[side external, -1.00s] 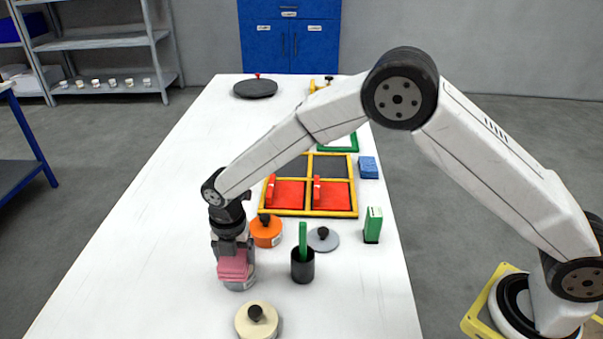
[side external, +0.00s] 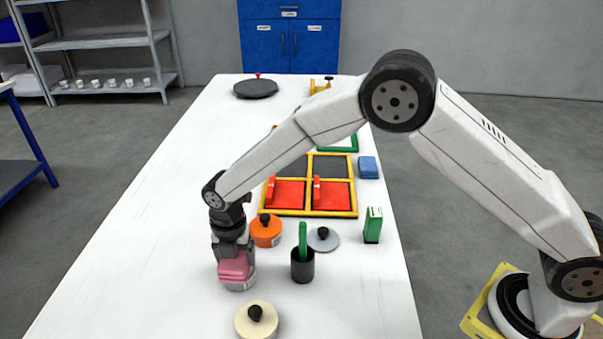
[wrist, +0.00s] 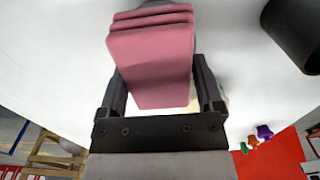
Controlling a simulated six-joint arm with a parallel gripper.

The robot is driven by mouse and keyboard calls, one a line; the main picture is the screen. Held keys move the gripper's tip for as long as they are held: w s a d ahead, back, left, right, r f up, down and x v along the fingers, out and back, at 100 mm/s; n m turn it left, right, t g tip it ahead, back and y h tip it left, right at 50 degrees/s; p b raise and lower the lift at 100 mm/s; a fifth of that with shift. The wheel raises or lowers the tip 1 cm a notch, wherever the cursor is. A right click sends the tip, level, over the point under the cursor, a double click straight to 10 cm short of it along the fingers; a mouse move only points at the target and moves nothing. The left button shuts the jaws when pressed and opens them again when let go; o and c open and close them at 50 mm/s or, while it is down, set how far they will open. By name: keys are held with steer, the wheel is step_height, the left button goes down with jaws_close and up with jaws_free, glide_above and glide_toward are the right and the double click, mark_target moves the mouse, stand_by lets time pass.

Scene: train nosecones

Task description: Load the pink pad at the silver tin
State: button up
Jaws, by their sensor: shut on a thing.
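My gripper (side external: 233,254) is shut on the pink pad (side external: 233,267), a ridged block that hangs below the fingers. In the wrist view the pad (wrist: 152,62) sits between both fingers. The silver tin (side external: 241,287) shows only as a strip under and beside the pad; the pad and gripper hide most of it. The pad is at the tin's mouth, but I cannot tell how deep it sits. A grey lid with a black knob (side external: 325,240) lies flat on the table to the right.
An orange lidded tin (side external: 266,232) stands just behind my gripper. A cream lidded tin (side external: 256,321) is in front. A black cup (side external: 302,268) holding a green stick stands to the right. The yellow-framed tray (side external: 310,211) lies behind. The table's left side is clear.

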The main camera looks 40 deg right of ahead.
steer(key=shift+f, duration=0.5)
stand_by(1.2)
steer(key=shift+r, duration=3.5)
steer(key=shift+d, duration=0.1)
steer(key=shift+d+r+m, duration=0.1)
steer(key=shift+d+m, duration=0.75)
steer(key=shift+m, duration=0.05)
steer(key=s+d+m, duration=0.4)
steer(key=d+m, duration=0.6)
steer(key=m, duration=0.2)
steer(key=s+d+m, duration=0.4)
steer(key=d+m, duration=0.7)
steer(key=m, duration=0.2)
steer(key=shift+s+d+r, duration=0.2)
steer(key=shift+r, duration=0.25)
